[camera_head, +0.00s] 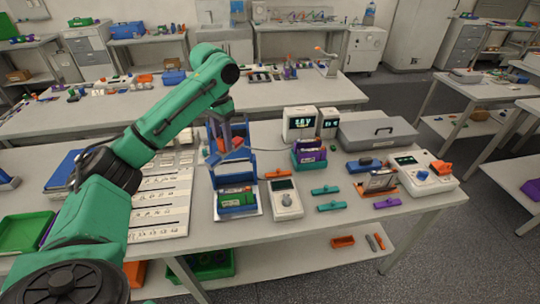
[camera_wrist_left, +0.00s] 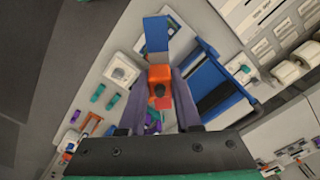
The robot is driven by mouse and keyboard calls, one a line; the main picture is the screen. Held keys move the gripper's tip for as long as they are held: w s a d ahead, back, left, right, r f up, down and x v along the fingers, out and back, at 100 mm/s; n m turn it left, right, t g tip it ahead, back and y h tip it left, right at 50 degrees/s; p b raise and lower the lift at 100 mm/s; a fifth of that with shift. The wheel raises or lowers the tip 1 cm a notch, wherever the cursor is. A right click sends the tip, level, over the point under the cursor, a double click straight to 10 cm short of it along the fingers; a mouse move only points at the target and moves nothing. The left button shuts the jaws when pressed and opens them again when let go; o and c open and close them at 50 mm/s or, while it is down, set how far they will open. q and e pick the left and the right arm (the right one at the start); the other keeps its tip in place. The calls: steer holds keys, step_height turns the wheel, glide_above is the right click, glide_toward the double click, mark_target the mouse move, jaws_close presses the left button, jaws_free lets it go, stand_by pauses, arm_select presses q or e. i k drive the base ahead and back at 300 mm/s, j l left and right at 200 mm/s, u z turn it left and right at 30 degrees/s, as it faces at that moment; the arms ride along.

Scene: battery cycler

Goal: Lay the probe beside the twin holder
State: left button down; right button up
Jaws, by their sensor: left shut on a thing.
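My left gripper (camera_head: 232,148) is over the tall blue holder on the near bench, with its grey-purple fingers pointing down. My right gripper is not in view.
A white meter (camera_head: 286,198) stands right of the blue holder. Teal clips (camera_head: 326,190) and a purple clip (camera_head: 387,202) lie further right. White boxes with displays (camera_head: 299,123) and a grey case (camera_head: 378,134) stand behind. Bare bench shows along the front right edge.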

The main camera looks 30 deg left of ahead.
mark_target(272, 160)
steer(key=i, duration=1)
